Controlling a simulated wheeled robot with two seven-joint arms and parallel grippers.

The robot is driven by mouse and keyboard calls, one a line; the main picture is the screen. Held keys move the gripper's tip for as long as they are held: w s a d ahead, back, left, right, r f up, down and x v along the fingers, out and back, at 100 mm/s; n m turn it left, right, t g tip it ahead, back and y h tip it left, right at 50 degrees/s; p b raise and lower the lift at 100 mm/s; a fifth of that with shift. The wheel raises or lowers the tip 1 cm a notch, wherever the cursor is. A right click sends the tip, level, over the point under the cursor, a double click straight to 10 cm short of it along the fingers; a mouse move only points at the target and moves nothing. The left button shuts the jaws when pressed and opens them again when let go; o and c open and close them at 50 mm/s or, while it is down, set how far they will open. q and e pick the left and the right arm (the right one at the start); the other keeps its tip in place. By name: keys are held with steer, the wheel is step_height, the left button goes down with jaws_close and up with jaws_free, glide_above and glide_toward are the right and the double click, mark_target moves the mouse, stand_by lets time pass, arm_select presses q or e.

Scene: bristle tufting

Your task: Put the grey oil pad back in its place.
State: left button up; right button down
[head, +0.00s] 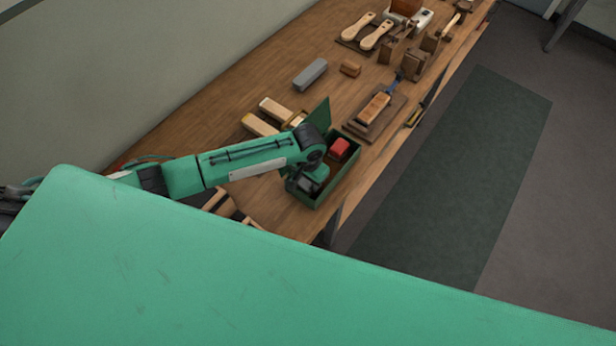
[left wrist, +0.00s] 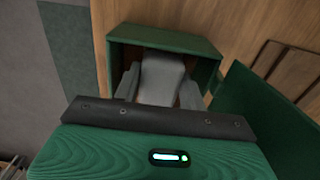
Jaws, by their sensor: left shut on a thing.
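The grey oil pad (left wrist: 163,72) is between the two fingers of my left gripper (left wrist: 160,80) in the left wrist view. The gripper is shut on it. In the head view my left gripper (head: 308,184) points down into the near end of a green box (head: 327,196) at the table's front edge; the pad is hard to make out there. The box rim also shows in the left wrist view (left wrist: 170,36), around the fingers and pad. Whether the pad touches the box floor is hidden. My right gripper is not in view.
A red block (head: 340,148) sits in the far end of the box. A green panel (head: 317,119) stands up at its back side. A brush on a wooden board (head: 374,110), a grey block (head: 310,74) and pale wooden blocks (head: 262,122) lie nearby on the table.

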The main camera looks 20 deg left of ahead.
arm_select(q)
steer(key=shift+f, duration=0.7)
stand_by(0.7)
steer(key=o, duration=1.2)
steer(key=shift+r, duration=0.15)
steer(key=shift+w+r+p, duration=0.1)
steer(key=shift+r+p, duration=0.65)
steer(key=shift+p, duration=0.05)
steer(key=shift+o, duration=0.9)
steer(key=shift+r, duration=0.25)
step_height(320, 180, up, 3)
steer(key=p, duration=0.3)
steer(key=shift+r+p, duration=1.9)
steer(key=shift+p, duration=0.3)
